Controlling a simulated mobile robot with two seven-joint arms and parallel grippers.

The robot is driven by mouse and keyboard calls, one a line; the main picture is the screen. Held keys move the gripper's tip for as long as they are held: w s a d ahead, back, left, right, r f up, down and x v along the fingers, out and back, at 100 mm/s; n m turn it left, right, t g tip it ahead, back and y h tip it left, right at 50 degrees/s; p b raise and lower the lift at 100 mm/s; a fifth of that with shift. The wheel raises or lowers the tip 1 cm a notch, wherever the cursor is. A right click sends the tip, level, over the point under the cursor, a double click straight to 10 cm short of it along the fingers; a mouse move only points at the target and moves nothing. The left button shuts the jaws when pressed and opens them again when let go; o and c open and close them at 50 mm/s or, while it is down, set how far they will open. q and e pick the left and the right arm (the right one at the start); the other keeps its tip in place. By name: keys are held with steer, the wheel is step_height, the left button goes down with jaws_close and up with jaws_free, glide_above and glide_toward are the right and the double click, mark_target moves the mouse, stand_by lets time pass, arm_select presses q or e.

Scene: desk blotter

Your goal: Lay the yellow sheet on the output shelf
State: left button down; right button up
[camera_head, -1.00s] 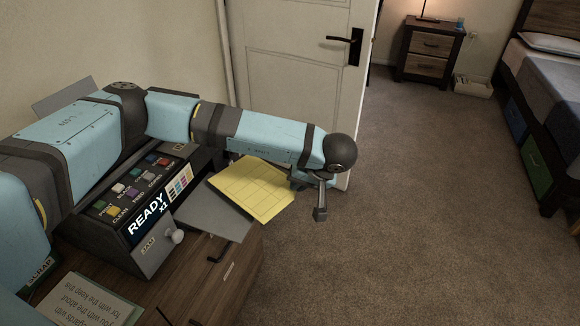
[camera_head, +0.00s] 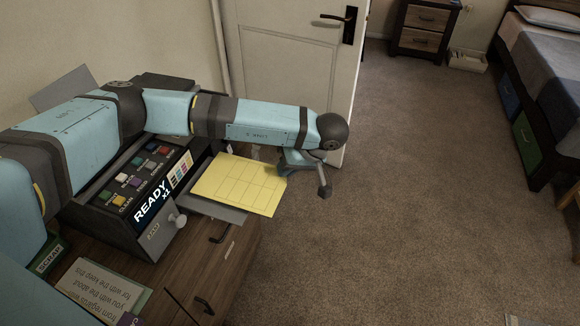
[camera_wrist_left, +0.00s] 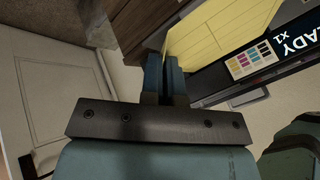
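The yellow sheet (camera_head: 238,184), printed with a grid, lies nearly flat over the grey output shelf (camera_head: 206,208) at the front of the dark machine. I cannot tell whether it touches the shelf. The shelf's front left strip shows; the sheet covers the rest. My left gripper (camera_head: 287,165) is at the sheet's right end, partly hidden under my wrist. In the left wrist view its two fingers (camera_wrist_left: 164,68) are close together at the edge of the yellow sheet (camera_wrist_left: 215,35), shut on it. My right gripper is in neither view.
A printed paper (camera_head: 103,290) and a "SCRAP" label (camera_head: 49,258) are at the lower left. A door (camera_head: 285,70) stands close behind my left wrist. Open carpet lies to the right.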

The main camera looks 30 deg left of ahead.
mark_target(256, 167)
arm_select(q)
steer(key=shift+b+x, duration=0.4)
steer(key=shift+x, duration=0.8)
steer(key=shift+a, duration=1.1)
steer(key=shift+s+a, duration=0.15)
steer(key=shift+a, duration=0.85)
steer(key=shift+s+a, duration=0.1)
steer(key=shift+a, duration=0.9)
steer(key=shift+a+f, duration=0.1)
steer(key=shift+a, duration=0.15)
steer(key=shift+f+b, duration=0.35)
steer(key=shift+f, duration=0.7)
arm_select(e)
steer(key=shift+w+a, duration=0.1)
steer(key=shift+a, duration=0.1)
arm_select(q)
steer(key=shift+d, duration=0.1)
